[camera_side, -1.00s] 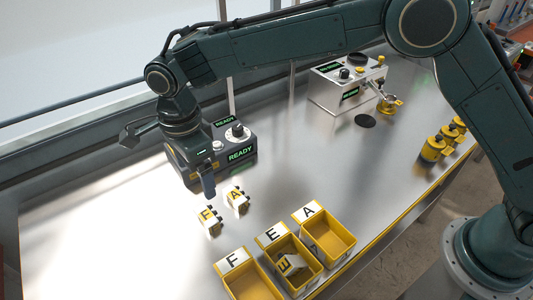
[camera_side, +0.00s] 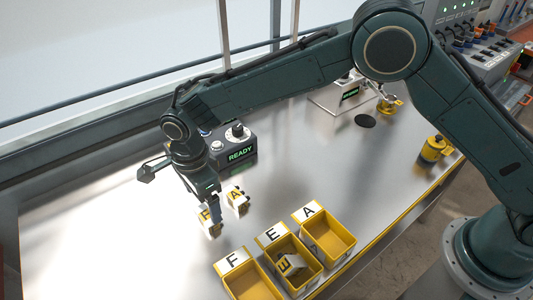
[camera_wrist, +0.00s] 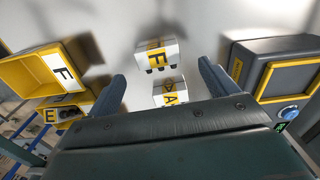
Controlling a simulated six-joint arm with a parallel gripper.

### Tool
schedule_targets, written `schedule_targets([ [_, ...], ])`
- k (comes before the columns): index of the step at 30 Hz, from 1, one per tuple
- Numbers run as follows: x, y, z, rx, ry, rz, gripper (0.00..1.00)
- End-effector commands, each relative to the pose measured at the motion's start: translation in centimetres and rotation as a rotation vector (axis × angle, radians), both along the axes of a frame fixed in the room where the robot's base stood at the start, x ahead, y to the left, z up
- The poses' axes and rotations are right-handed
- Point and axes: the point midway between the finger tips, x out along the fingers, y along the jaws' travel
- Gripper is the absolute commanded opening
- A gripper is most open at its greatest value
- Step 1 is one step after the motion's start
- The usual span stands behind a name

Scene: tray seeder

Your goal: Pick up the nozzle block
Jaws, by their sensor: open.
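Two white-and-yellow nozzle blocks stand on the steel table. The block marked F (camera_side: 207,218) is partly hidden behind a finger of my gripper (camera_side: 216,220), and the block marked A (camera_side: 237,199) stands just behind it. In the wrist view my gripper (camera_wrist: 161,70) is open, with a finger on each side. The F block (camera_wrist: 155,56) lies beyond the fingertips, between their lines, and the A block (camera_wrist: 169,94) is closer to the palm. Nothing is held. A third block, marked E (camera_side: 290,264), lies tilted in the E bin.
Yellow bins marked F (camera_side: 235,262), E (camera_side: 272,240) and A (camera_side: 309,215) stand in a row at the front. A grey machine reading READY (camera_side: 240,152) stands behind the blocks. The table left of the blocks is clear.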

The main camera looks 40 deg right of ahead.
Motion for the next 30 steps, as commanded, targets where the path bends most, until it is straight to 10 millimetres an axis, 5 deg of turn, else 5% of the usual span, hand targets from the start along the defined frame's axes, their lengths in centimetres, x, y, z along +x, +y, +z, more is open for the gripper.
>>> schedule_targets([
  [13,-0.3,0.0,-4.5,-0.001,0.002,0.0,0.85],
  [30,-0.3,0.0,-4.9,0.0,0.0,0.0,0.85],
])
